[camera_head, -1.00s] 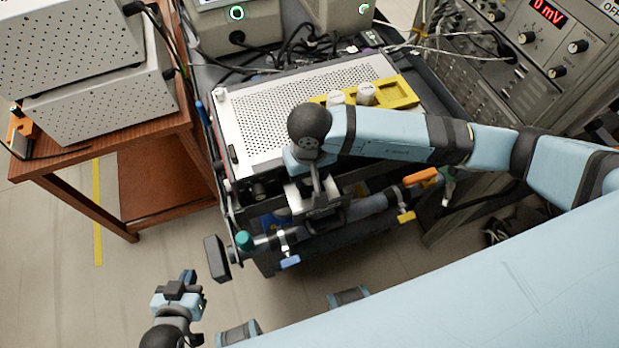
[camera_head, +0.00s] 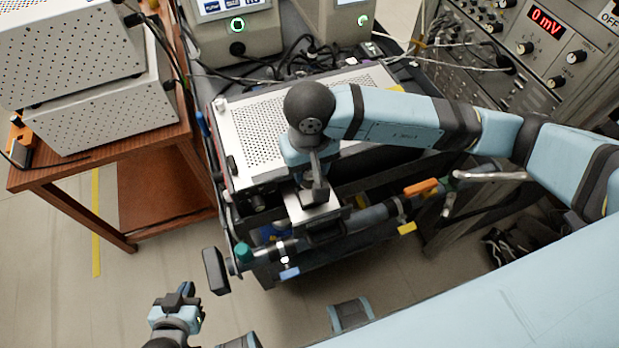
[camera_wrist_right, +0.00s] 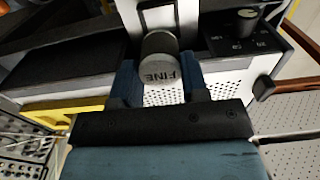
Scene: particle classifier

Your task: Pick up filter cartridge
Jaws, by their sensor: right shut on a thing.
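The filter cartridge (camera_wrist_right: 160,64) is a grey, round-ended cylinder with "FINE" lettered on its end. In the right wrist view it sits between the two blue fingers of my right gripper (camera_wrist_right: 160,82), which is shut on it. In the head view my right gripper (camera_head: 313,203) is over the front edge of the instrument with the perforated white top (camera_head: 265,125); the cartridge is hidden there. My left gripper (camera_head: 179,296) is low at the left over the floor, away from everything; its finger opening is too small to judge.
A yellow holder (camera_head: 390,103) on the perforated top is mostly hidden by my right arm. A horizontal bar with coloured clips (camera_head: 365,217) runs along the cart's front. A wooden table (camera_head: 165,180) with grey boxes stands left, a rack with dials (camera_head: 530,60) right.

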